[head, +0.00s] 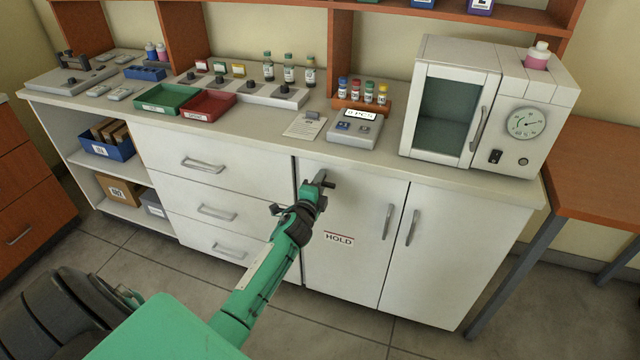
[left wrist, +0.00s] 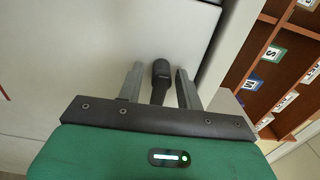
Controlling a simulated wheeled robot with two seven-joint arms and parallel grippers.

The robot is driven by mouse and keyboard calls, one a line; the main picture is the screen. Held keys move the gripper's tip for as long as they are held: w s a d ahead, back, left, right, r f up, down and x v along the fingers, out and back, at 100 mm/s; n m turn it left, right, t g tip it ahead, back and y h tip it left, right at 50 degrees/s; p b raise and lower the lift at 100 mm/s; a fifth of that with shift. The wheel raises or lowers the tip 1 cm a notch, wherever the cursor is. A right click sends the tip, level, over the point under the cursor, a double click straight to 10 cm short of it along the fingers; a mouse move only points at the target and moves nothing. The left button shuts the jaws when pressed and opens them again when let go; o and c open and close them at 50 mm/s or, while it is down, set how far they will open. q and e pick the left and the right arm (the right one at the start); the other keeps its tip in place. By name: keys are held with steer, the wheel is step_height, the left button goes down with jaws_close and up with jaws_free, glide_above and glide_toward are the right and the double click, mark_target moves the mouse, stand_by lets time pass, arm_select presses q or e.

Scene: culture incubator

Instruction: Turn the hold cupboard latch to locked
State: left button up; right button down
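The hold cupboard door (head: 352,215) is white, shut, and carries a HOLD label (head: 339,239). Its dark latch (head: 328,184) sits near the door's top left corner, partly hidden by my left gripper (head: 317,184). In the left wrist view the latch's dark handle (left wrist: 160,76) stands between the two grey fingers of my left gripper (left wrist: 160,86). The fingers are apart, with a narrow gap showing on each side of the handle. I cannot tell the latch's exact turn position from the head view. My right gripper is not in view.
A bank of white drawers (head: 216,212) is left of the door, and another cupboard door (head: 445,255) is right of it. The counter above holds trays, vials and a white incubator (head: 488,105). The grey floor in front is clear.

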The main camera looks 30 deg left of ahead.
arm_select(q)
steer(key=v, duration=1.4)
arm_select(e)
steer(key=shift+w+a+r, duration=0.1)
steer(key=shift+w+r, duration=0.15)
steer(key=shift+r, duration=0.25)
arm_select(q)
steer(key=shift+w, duration=0.1)
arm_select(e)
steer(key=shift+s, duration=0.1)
